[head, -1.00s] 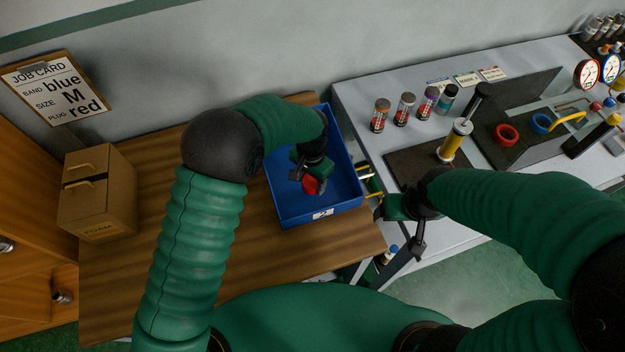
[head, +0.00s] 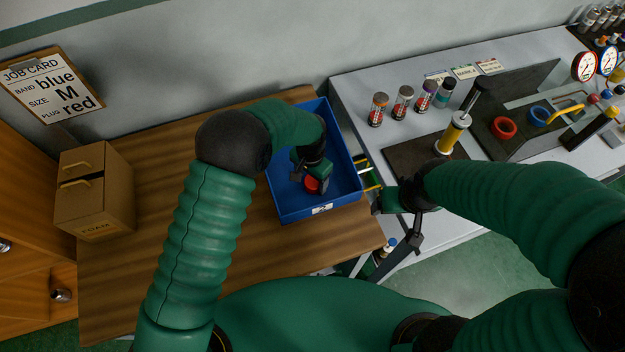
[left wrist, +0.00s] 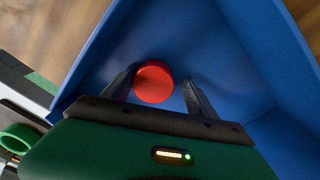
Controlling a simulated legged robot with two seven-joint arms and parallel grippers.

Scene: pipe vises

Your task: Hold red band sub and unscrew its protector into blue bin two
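A round red protector cap (left wrist: 154,82) is inside the blue bin marked 2 (head: 352,193). It also shows in the head view (head: 313,185), just below my left gripper. My left gripper (left wrist: 158,92) is low inside the bin with its fingers spread. The cap sits between them, close to the left finger in the wrist picture, with a clear gap on the other side. My right gripper (head: 385,202) is just right of the bin, by the grey bench edge. Its fingertips and anything in them are too small to make out. I cannot identify a red band sub.
Several banded cylinders (head: 402,102) stand on the grey bench (head: 350,95). A yellow cylinder (head: 452,134), a red ring (head: 504,128) and a blue ring (head: 540,116) are farther right. A cardboard box (head: 95,195) stands left on the wooden table (head: 150,160).

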